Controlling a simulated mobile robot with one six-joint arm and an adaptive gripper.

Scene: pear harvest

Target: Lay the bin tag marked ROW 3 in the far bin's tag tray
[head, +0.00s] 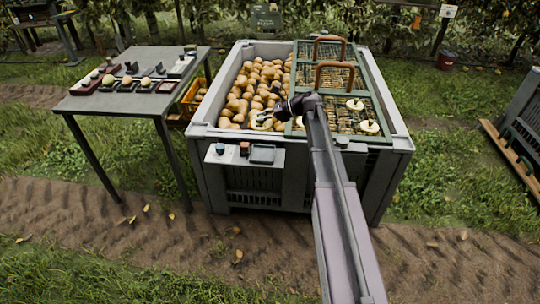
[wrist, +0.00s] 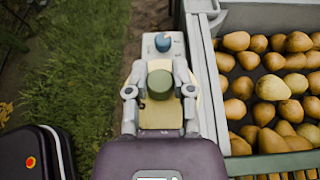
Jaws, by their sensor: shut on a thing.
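My gripper (wrist: 160,92) is shut on a cream bin tag (wrist: 160,117) with a round green knob (wrist: 160,84) on top. The tag's marking cannot be read. In the head view my gripper (head: 268,117) is over the front of the pear-filled bin (head: 402,143), with a cream piece under it. On the bin's front ledge sit a blue-topped piece (head: 220,149), a reddish-topped piece (head: 244,148) and a small dark tray (head: 262,153). The blue piece also shows in the wrist view (wrist: 163,43). The small tray is not clear in the wrist view.
Loose pears (head: 250,88) fill the left. A grey table (head: 90,103) with several small items stands left. Another bin (head: 522,125) is at the right edge.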

